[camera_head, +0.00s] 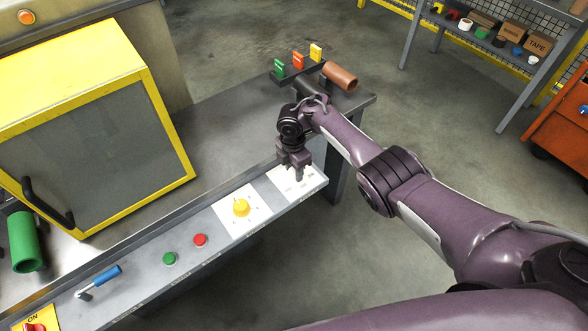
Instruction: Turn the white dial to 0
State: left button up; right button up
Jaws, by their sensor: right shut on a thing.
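My right gripper (298,176) points down at the white plate (312,180) at the right end of the sloped steel control strip. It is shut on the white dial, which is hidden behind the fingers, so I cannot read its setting. A few faint marks show on the plate around the fingers. My left gripper is not in view.
A yellow dial (241,208) on its own white plate is left of my right gripper. Red (200,240) and green (169,258) buttons, a blue-handled lever (105,278) and a red switch (36,327) follow. A yellow-framed cabinet (95,130) stands behind; coloured clips (298,60) and a brown cylinder (340,76) are at the far end.

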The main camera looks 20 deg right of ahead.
aim_at(293, 170)
jog(key=shift+n, duration=0.3)
jog(key=o, duration=1)
notch_tip(293, 170, up, 8)
jog(key=shift+w+a+f+p, duration=0.1)
jog(key=shift+w+a+p, duration=0.05)
jog(key=shift+p, duration=0.9)
